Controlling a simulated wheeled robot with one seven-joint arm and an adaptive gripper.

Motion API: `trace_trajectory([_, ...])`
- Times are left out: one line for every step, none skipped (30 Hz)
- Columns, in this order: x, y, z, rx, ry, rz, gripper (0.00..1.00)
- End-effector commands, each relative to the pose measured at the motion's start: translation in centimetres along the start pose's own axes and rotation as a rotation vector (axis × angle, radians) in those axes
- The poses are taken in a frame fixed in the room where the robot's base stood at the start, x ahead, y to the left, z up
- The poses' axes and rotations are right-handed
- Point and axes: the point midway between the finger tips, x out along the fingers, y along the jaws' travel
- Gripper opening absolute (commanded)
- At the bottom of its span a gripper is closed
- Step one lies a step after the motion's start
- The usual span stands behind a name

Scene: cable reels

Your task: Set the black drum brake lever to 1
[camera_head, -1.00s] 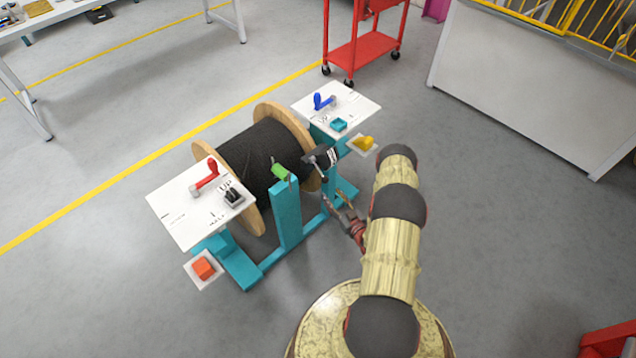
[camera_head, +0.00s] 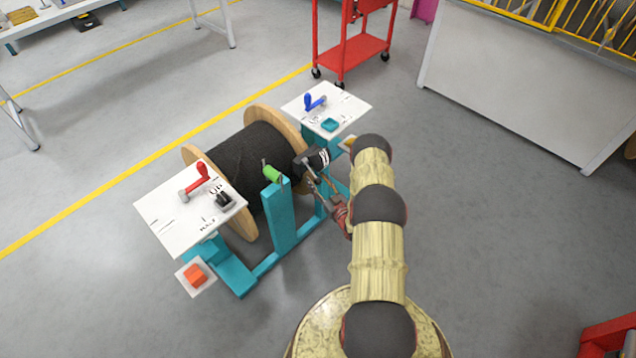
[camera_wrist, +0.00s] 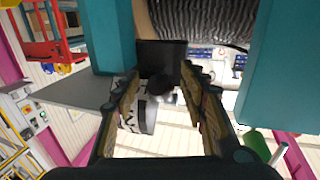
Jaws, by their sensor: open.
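A black handle-like part (camera_head: 306,165) with a white, black-marked band (camera_head: 320,158) sits at the right end of the black cable drum (camera_head: 254,150); I take it for the brake lever. In the wrist view the black part (camera_wrist: 160,52) lies just ahead of and between the fingertips, and the marked white band (camera_wrist: 138,113) shows beside the left finger. The number it is set to cannot be read. My gripper (camera_head: 320,184) is open around or just short of the black part, low beside the teal stand; contact cannot be told.
A green handle (camera_head: 272,173) tops the teal post (camera_head: 279,215) left of my gripper. White panels carry a red lever (camera_head: 197,180), a small black lever (camera_head: 224,200) and a blue lever (camera_head: 314,102). An orange block (camera_head: 195,274) is at lower left. A red cart (camera_head: 357,50) stands behind.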

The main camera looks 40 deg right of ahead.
Motion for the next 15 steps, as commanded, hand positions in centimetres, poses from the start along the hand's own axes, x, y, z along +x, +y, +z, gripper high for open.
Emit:
trace_trajectory([-0.01,0.01,-0.02,0.000,0.000,0.000,0.43])
trace_trajectory([-0.01,0.01,-0.02,0.000,0.000,0.000,0.43])
trace_trajectory([-0.02,0.01,-0.02,0.000,0.000,0.000,0.43])
trace_trajectory([-0.02,0.01,-0.03,0.000,0.000,0.000,0.41])
trace_trajectory([-0.02,0.01,-0.03,0.000,0.000,0.000,0.39])
trace_trajectory([-0.02,0.01,-0.03,0.000,0.000,0.000,0.37])
trace_trajectory([-0.03,0.01,-0.03,0.000,0.000,0.000,0.35])
trace_trajectory([-0.03,0.01,-0.02,0.000,0.000,0.000,0.34])
trace_trajectory([-0.03,0.01,-0.02,0.000,0.000,0.000,0.31])
trace_trajectory([-0.03,0.01,-0.02,0.000,0.000,0.000,0.30])
trace_trajectory([-0.03,0.01,-0.02,0.000,0.000,0.000,0.28])
trace_trajectory([-0.03,0.01,-0.02,0.000,0.000,0.000,0.26])
trace_trajectory([-0.03,0.01,-0.02,0.000,0.000,0.000,0.24])
trace_trajectory([-0.04,0.01,-0.02,0.000,0.000,0.000,0.22])
trace_trajectory([-0.04,0.01,-0.02,0.000,0.000,0.000,0.20])
